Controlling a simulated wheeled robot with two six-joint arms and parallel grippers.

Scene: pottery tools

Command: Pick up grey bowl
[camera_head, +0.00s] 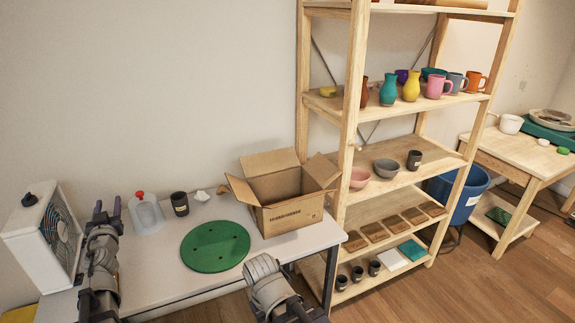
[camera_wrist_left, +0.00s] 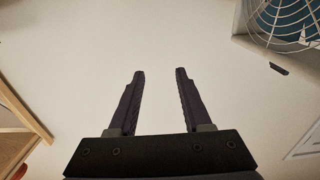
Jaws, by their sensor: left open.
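The grey bowl (camera_head: 387,169) sits on the middle shelf of the wooden rack, between a pink bowl (camera_head: 360,178) and a dark cup (camera_head: 414,160). My left gripper (camera_head: 107,208) is at the far left, over the table beside the fan, with its fingers pointing up. It is far from the bowl. In the left wrist view the left gripper (camera_wrist_left: 160,72) is open, with nothing between its fingers. My right arm shows at the bottom middle of the head view, but its fingertips cannot be made out.
An open cardboard box (camera_head: 284,195) stands on the table next to the rack. A fan (camera_head: 62,240) stands at left. Vases and mugs fill the shelf above the bowl.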

